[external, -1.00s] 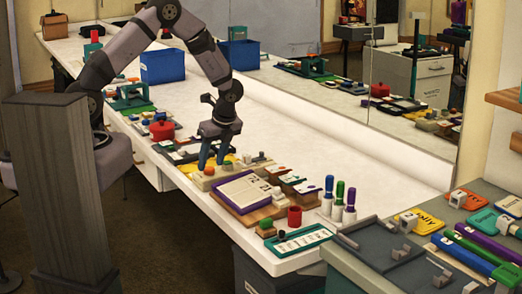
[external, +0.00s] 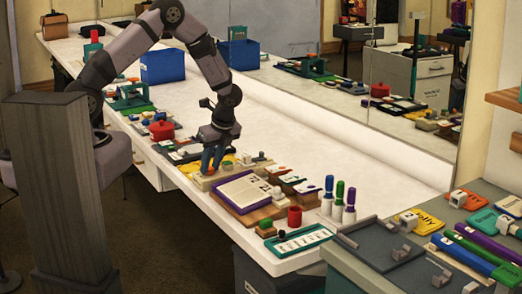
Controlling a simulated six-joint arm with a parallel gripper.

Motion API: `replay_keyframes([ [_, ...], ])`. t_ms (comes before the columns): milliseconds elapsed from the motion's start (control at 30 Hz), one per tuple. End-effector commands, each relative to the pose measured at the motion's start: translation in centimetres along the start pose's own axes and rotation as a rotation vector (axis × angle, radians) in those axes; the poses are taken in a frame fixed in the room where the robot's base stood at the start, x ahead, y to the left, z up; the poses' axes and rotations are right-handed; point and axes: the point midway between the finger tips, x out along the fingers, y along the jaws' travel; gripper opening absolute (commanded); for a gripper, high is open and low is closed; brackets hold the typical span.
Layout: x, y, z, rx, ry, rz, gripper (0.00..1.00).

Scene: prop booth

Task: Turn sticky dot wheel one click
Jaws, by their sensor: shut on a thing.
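My gripper (external: 212,168) points down at the near edge of the long white table. Its blue fingers are close together, shut on a small orange-topped knob, which appears to be the sticky dot wheel. The knob sits on a low beige block (external: 201,183) in front of a yellow sheet. The fingers hide most of the knob, so its shape and turn cannot be told.
A purple-edged pad (external: 236,203) on a wooden board lies just right of the block. A red pot (external: 162,131) and other small props stand to the left. Blue, green and purple stamps (external: 338,203) stand further right.

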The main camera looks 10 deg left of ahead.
Motion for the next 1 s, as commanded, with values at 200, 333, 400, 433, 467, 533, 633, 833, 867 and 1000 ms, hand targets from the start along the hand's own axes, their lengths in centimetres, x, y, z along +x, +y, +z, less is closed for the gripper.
replay_keyframes([
  [200, -0.05, -0.13, 0.09, -0.075, 0.000, 0.032, 0.04],
  [333, -0.03, -0.25, 0.13, -0.155, 0.001, 0.065, 0.04],
  [400, -0.03, -0.33, 0.14, -0.208, 0.002, 0.086, 0.04],
  [433, -0.01, -0.35, 0.12, -0.232, 0.003, 0.097, 0.04],
  [467, 0.01, -0.36, 0.13, -0.257, 0.003, 0.107, 0.04],
  [533, 0.02, -0.44, 0.14, -0.318, 0.005, 0.132, 0.04],
  [633, 0.07, -0.55, 0.21, -0.406, 0.006, 0.168, 0.04],
  [833, 0.13, -0.70, 0.29, -0.582, 0.011, 0.241, 0.04],
  [867, 0.14, -0.75, 0.33, -0.609, 0.011, 0.252, 0.04],
  [1000, 0.16, -0.83, 0.41, -0.732, 0.014, 0.302, 0.04],
])
